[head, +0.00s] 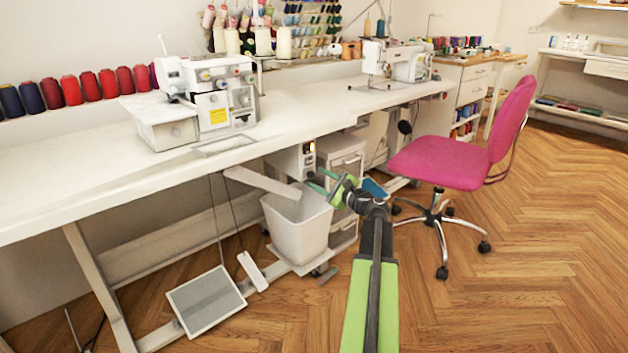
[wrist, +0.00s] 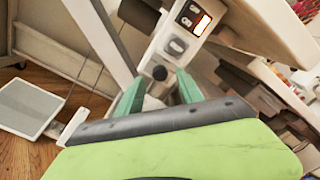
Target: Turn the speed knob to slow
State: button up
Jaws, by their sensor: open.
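The white control box (head: 292,162) hangs under the sewing table's edge. In the wrist view its face (wrist: 168,58) carries a lit orange switch (wrist: 201,25), a grey oval part (wrist: 177,46) and a dark round knob (wrist: 160,73) at its lower end. I cannot read the knob's setting. My gripper (head: 322,181) is in front of the box, below the tabletop. In the wrist view its green fingers (wrist: 161,80) are apart, with the knob showing between their tips. I cannot tell whether they touch it.
A white bin (head: 297,225) stands below the box, with a white chute (head: 262,184) sloping towards it. A drawer unit (head: 347,165) is just behind my gripper. A pink chair (head: 440,163) stands to the right. A foot pedal (head: 206,300) lies left. Open wooden floor is at the right.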

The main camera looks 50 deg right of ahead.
aim_at(311, 175)
jog(key=shift+w+d, duration=0.1)
jog(key=shift+w, duration=1)
jog(key=shift+c, duration=0.4)
